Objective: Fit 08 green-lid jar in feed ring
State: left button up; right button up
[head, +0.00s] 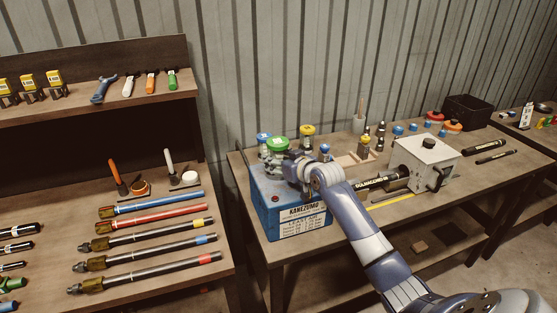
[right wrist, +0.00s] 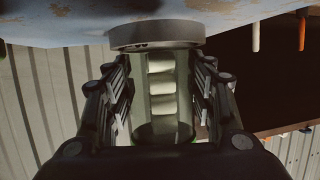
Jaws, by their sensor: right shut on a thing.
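The green-lid jar (head: 278,145) is on top of the blue machine (head: 262,212), its green lid upward. In the right wrist view the clear jar (right wrist: 162,95) stands between my fingers, with pale blocks showing inside. Its far end meets a grey feed ring (right wrist: 155,36) on the machine's worn blue surface. I cannot tell how deep it sits in the ring. My right gripper (head: 290,168) is shut on the jar from the side; its fingers flank the jar in the wrist view (right wrist: 158,80). My left gripper is not in view.
A blue-lid jar (head: 264,138) and a yellow-lid jar (head: 307,131) stand close by. A white crimper box (head: 424,162) is to the right on the bench (head: 350,222). A left rack holds hoses (head: 150,203) and tools.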

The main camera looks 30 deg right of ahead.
jog(key=o, duration=1.2)
jog(key=shift+s+r, duration=0.1)
jog(key=shift+s, duration=0.3)
jog(key=b+v, duration=0.2)
jog(key=v, duration=0.9)
jog(key=shift+s+a+r, duration=0.1)
